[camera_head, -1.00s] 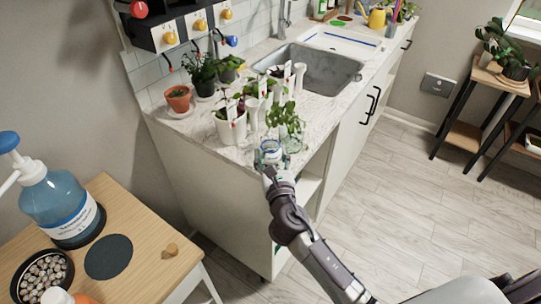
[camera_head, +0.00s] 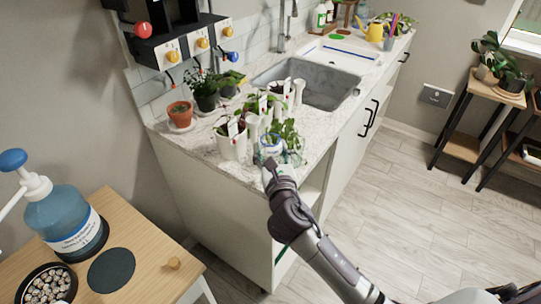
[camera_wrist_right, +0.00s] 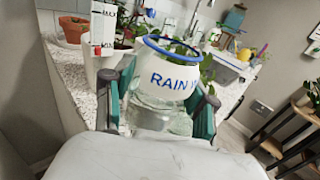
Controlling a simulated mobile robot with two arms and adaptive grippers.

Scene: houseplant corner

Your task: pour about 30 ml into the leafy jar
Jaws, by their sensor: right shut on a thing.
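My right gripper (camera_wrist_right: 160,108) is shut on a clear container (camera_wrist_right: 160,117) with a white band lettered "RAIN W…" and a blue rim. In the head view this container (camera_head: 270,147) is at the front edge of the counter, directly beside the leafy jar. The leafy jar (camera_head: 294,157) is clear glass with green leafy stems (camera_head: 288,133) rising from it. In the wrist view, leaves show behind the container's rim; whether they touch it, I cannot tell. The water level in the container is unclear. My left gripper is out of view.
White pots (camera_head: 231,143) with plants and tags stand close to the left of the container. A terracotta pot (camera_head: 180,114) and a sink (camera_head: 318,80) are farther back. A side table (camera_head: 145,238) with a blue pump bottle (camera_head: 66,225) is at lower left.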

